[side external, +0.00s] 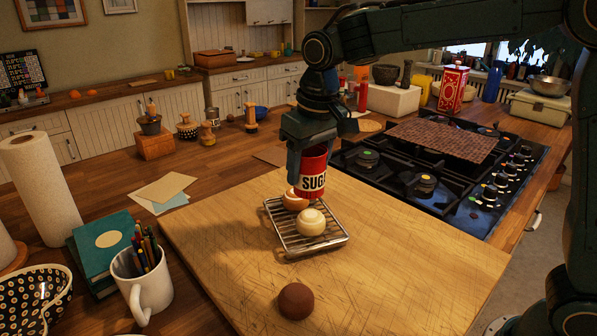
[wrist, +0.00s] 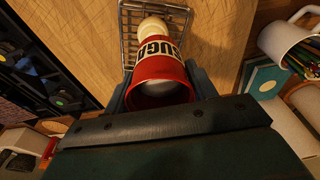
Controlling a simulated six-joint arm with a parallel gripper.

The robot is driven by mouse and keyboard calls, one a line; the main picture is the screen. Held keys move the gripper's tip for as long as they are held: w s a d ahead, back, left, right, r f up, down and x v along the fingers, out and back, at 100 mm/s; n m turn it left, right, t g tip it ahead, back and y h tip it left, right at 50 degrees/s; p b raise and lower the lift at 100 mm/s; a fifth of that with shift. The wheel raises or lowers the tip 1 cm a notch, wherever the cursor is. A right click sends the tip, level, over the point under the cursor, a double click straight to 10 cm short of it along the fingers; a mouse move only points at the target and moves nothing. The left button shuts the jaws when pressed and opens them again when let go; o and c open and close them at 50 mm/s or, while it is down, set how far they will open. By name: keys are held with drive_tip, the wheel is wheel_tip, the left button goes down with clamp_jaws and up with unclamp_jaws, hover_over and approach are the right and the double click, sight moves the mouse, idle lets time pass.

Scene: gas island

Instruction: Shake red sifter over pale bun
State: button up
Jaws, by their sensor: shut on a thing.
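The red sifter (side external: 312,174) has a white label with dark letters. My gripper (side external: 308,160) is shut on it and holds it above the wire rack (side external: 290,237). In the wrist view the sifter (wrist: 160,80) sits between the fingers, its open end toward the camera. A pale bun (side external: 311,222) sits on the near part of the rack, just below the sifter. A second, tan bun (side external: 295,200) lies behind it, partly hidden by the sifter. The wrist view shows one pale bun (wrist: 153,27) beyond the sifter. I cannot tell whether anything falls from the sifter.
A dark brown bun (side external: 296,301) lies on the wooden board (side external: 420,265) near its front edge. A gas hob (side external: 420,180) lies behind the board at right. A white mug of pencils (side external: 145,285) and teal books (side external: 103,250) stand at left. The board's right part is clear.

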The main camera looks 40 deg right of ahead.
drive_tip(key=shift+d, duration=0.1)
drive_tip(key=shift+w+d, duration=0.2)
drive_tip(key=shift+d, duration=0.6)
drive_tip(key=shift+s+a, duration=0.2)
drive_tip(key=shift+a, duration=0.7)
idle(0.7)
